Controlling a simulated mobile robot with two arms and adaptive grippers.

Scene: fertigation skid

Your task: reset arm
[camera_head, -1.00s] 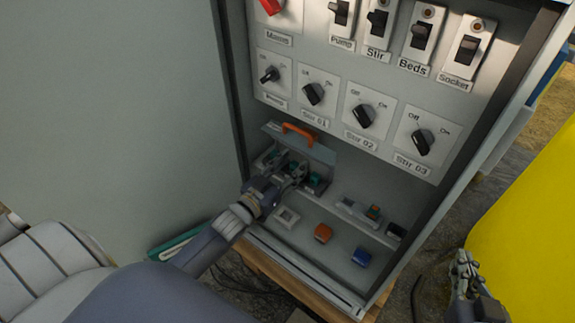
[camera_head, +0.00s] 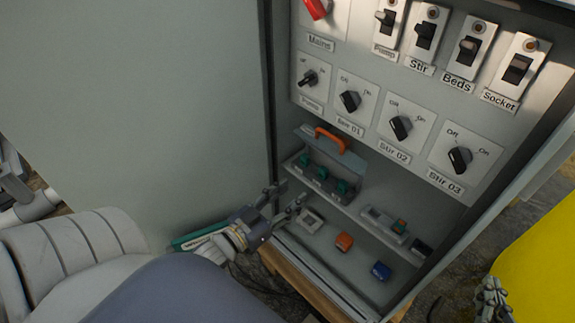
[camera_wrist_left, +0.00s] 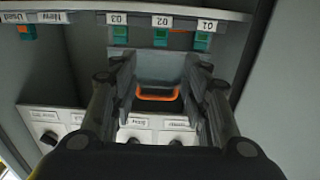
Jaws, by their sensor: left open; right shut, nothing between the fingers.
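My left gripper (camera_head: 285,198) is open and empty in the head view, in front of the lower part of the open control cabinet (camera_head: 278,100). It is below and left of the green switches (camera_head: 321,173) on the shelf. In the left wrist view its two fingers (camera_wrist_left: 160,95) are spread, with an orange handle (camera_wrist_left: 158,94) seen between them. The handle also shows in the head view (camera_head: 331,139), on a raised grey cover (camera_head: 345,155) behind the green switches. My right gripper (camera_head: 491,298) is shut and empty at the lower right, beside the yellow tank.
Rotary knobs (camera_head: 401,127) and labelled toggle switches (camera_head: 467,50) fill the panel above the shelf. A white block (camera_head: 311,219), an orange block (camera_head: 344,242) and a blue block (camera_head: 381,270) sit on the cabinet floor. The yellow tank (camera_head: 540,255) stands right.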

